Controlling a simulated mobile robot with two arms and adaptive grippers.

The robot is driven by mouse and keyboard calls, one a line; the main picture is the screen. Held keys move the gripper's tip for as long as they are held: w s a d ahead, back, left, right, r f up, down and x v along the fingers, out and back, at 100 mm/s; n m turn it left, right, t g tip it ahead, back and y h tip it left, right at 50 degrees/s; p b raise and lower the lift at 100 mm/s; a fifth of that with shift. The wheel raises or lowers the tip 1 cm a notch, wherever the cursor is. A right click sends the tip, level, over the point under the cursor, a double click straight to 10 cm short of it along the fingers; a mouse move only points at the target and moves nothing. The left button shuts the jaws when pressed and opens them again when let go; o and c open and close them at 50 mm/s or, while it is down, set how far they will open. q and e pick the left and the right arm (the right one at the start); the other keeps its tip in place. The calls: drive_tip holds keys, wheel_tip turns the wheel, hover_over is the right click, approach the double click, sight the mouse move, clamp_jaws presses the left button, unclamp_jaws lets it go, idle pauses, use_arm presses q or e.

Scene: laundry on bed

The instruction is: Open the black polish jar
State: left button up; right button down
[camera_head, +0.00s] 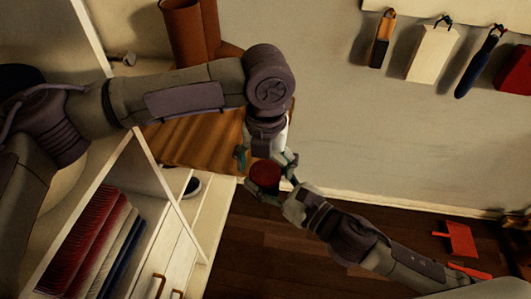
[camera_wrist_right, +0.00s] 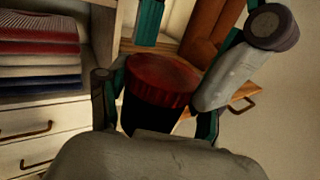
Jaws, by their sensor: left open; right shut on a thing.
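The black polish jar has a dark body (camera_wrist_right: 157,120) and a red lid (camera_wrist_right: 162,78). In the head view the red lid (camera_head: 264,175) faces up and looks seated on the jar. My right gripper (camera_head: 268,190) is shut on the dark body, with one finger on each side in the right wrist view (camera_wrist_right: 155,122). My left gripper (camera_head: 266,158) comes from above and is open, its teal fingertips spread just beyond the lid. They also show in the right wrist view. Whether they touch the lid is unclear.
A wooden surface (camera_head: 200,140) with brown boots (camera_head: 188,30) lies behind. A white shelf unit with folded clothes (camera_head: 95,235) and drawers stands at left. Tools hang on the wall (camera_head: 350,140). A red dustpan (camera_head: 457,238) is at right. Dark floor (camera_head: 270,250) is open below.

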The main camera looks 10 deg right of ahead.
use_arm(q)
drive_tip(key=shift+f, duration=0.25)
drive_tip(key=c, duration=1.1)
drive_tip(key=o, duration=1.2)
